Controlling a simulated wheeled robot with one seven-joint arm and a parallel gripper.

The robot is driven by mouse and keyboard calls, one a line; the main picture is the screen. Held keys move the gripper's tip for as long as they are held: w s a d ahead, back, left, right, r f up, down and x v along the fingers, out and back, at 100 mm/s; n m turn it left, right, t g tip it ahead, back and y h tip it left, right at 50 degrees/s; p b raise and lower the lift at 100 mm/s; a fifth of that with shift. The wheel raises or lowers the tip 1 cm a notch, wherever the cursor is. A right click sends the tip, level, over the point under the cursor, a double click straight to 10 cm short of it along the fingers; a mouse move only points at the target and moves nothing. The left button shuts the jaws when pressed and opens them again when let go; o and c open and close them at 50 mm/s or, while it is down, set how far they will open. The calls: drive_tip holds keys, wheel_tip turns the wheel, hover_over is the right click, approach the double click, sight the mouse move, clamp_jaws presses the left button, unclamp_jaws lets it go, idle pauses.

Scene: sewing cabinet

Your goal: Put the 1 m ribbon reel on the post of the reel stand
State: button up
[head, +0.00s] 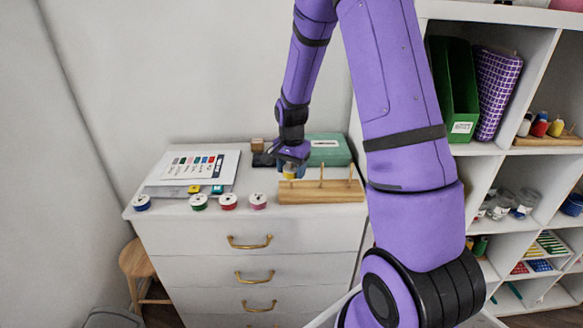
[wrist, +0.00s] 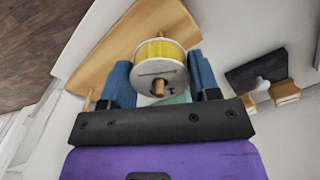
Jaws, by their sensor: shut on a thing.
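The ribbon reel (wrist: 160,50), yellow ribbon between white flanges, is held between the blue fingers of my gripper (wrist: 160,83). It also shows small and partly covered below my gripper in the head view (head: 289,173). The reel stand (head: 320,192) is a wooden base with upright posts on the cabinet top. Two posts, a middle one (head: 321,176) and a right one, stand bare; the left end is behind my gripper and the reel. In the wrist view a wooden post tip (wrist: 158,87) shows at the reel's hub. How far down the reel sits cannot be told.
Blue (head: 141,202), green (head: 199,202), red (head: 228,202) and pink (head: 258,201) reels line the cabinet's front edge. A sample board (head: 200,165) lies at left. A green box (head: 328,150) stands behind the stand, with a wooden block (head: 257,144) beside it. Shelves rise at right.

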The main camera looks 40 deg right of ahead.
drive_tip(key=shift+f, duration=0.35)
idle(0.3)
drive_tip(key=o, duration=1)
